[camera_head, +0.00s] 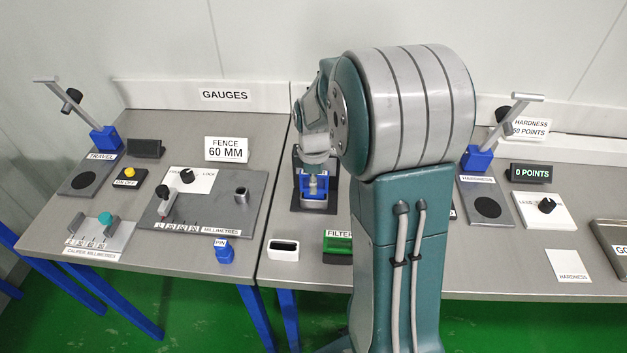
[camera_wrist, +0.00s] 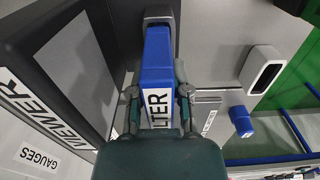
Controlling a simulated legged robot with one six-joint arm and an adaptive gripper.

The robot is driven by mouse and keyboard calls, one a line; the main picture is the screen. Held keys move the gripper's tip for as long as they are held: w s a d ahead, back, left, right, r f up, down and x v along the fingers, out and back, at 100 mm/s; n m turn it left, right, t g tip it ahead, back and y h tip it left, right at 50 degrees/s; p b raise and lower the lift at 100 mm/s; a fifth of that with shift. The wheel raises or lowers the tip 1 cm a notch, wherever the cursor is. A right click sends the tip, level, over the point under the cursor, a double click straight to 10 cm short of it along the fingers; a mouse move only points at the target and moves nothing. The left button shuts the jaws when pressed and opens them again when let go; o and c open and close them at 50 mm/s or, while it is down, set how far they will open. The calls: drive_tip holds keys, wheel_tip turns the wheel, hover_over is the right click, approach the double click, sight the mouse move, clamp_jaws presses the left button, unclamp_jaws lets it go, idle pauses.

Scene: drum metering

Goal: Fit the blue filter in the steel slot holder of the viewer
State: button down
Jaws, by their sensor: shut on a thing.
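My gripper (camera_wrist: 157,88) is shut on the blue filter (camera_wrist: 157,50), with one finger on each side of it. Part of a white label reading "LTER" shows between the fingers. The filter's far end is at the steel slot holder (camera_wrist: 158,13) at the top of the wrist view. I cannot tell whether it sits in the slot or only touches it. The dark viewer (camera_wrist: 25,60) stands to the left, with a grey panel. In the head view the blue filter (camera_head: 312,184) shows low in front of the viewer (camera_head: 297,165), below my arm, which hides part of it.
A white holder with a dark opening (camera_head: 283,247) and a green filter (camera_head: 338,243) stand near the bench front. A gauge plate (camera_head: 240,215) and blue pin (camera_head: 224,252) lie to the left. Hardness equipment (camera_head: 487,206) stands to the right, past my arm.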

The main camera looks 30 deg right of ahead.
drive_tip(key=shift+f, duration=0.9)
drive_tip(key=c, duration=0.5)
unclamp_jaws()
drive_tip(key=shift+r, duration=0.1)
wheel_tip(320, 180, up, 12)
drive_tip(key=shift+f, duration=0.15)
